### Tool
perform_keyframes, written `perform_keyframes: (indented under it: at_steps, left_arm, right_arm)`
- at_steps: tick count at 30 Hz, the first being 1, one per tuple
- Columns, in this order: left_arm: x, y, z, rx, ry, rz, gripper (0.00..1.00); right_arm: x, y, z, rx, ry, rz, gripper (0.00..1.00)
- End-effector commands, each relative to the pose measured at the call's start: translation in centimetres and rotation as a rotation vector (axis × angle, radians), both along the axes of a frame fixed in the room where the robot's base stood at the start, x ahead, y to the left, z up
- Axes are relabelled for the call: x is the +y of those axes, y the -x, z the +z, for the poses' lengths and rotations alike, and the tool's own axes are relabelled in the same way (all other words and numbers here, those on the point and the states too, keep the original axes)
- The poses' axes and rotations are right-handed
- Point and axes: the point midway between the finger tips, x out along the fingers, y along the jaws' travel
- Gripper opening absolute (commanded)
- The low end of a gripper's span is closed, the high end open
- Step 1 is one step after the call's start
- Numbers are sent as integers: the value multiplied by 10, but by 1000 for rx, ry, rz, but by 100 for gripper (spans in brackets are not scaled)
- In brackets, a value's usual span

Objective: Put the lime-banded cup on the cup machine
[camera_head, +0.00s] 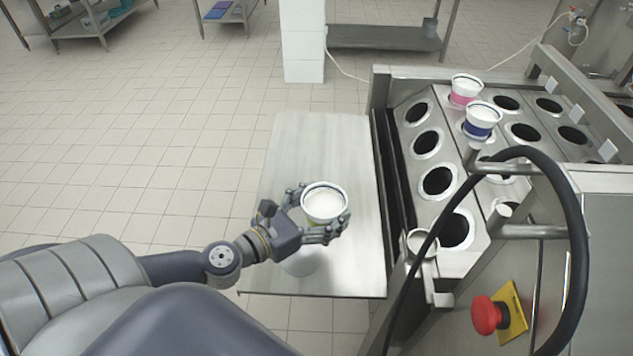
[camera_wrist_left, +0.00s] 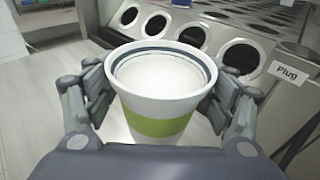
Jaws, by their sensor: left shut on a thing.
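The lime-banded cup (camera_head: 323,203) is white with a dark ring inside its rim and a white fill. It is upright between the fingers of my left gripper (camera_head: 318,228), above the steel side table. The lime band shows clearly on the cup in the left wrist view (camera_wrist_left: 158,100), with a finger on each side of it. The cup machine (camera_head: 424,190) stands to the right with rows of round holes. The nearest column of holes is empty. My right gripper is not in view.
A pink-banded cup (camera_head: 465,90) and a blue-banded cup (camera_head: 481,120) sit in machine holes. A black hose (camera_head: 573,215) arches over the machine's near side. A red emergency button (camera_head: 487,314) is at the front right. The steel table (camera_head: 318,140) has clear room behind the cup.

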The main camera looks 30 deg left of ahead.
Motion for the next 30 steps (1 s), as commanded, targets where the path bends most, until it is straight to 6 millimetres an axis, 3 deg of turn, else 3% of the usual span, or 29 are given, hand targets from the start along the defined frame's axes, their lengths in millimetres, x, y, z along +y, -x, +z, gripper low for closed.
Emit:
perform_keyframes:
  at_steps: [6,13,30]
  left_arm:
    - [24,15,-28,0,1,168,42]
    - [36,14,-36,-6,-4,224,42]
    - [88,-96,-47,-8,-4,226,42]
  right_arm:
    - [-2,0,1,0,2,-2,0]
    - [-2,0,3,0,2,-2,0]
    - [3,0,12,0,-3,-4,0]
